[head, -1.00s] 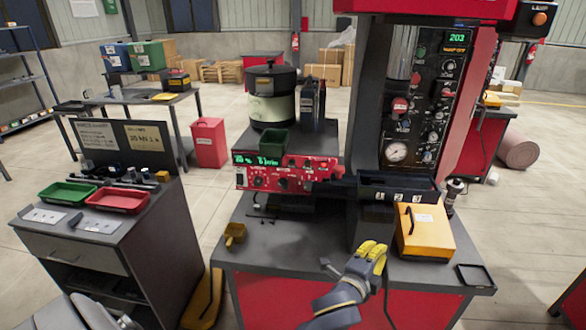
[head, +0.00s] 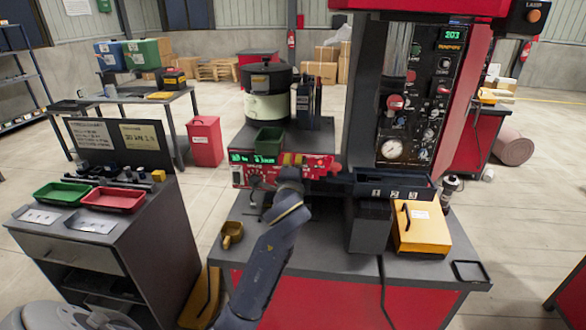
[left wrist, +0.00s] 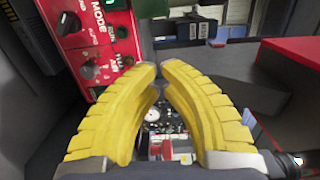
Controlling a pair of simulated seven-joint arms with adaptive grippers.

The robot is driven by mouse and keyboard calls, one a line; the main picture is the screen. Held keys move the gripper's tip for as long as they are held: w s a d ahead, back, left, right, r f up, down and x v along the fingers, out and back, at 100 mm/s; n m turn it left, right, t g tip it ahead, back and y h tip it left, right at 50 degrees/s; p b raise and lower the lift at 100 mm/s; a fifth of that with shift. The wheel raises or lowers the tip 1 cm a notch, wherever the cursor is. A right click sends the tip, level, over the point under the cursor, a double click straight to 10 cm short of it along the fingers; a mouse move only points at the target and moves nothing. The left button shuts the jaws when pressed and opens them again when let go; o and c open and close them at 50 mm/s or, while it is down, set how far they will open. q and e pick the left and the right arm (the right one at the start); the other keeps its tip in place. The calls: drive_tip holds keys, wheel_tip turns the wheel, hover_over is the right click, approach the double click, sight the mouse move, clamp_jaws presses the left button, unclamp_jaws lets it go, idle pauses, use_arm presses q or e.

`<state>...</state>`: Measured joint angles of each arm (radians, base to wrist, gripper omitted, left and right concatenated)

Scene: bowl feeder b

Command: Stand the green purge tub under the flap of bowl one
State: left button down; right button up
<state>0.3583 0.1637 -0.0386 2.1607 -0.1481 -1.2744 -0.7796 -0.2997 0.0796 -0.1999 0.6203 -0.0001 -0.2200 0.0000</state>
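I cannot make out a flap on the bowl. My right gripper is out of view.
A dark numbered bin row (head: 392,188) and a yellow box (head: 421,228) stand to the right on the bench. A small yellow scoop (head: 232,233) lies at the left. A green tray (head: 61,194) and a red tray (head: 113,199) are on the side cabinet.

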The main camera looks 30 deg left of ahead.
use_arm(q)
drive_tip(key=shift+w+a, duration=2.75)
drive_tip(key=shift+a, duration=0.2)
drive_tip(key=a, duration=0.2)
drive_tip(key=w+a, duration=0.1)
drive_tip(key=a, duration=0.1)
drive_tip(key=w+a, duration=0.1)
drive_tip(key=a, duration=0.2)
drive_tip(key=shift+w, duration=0.2)
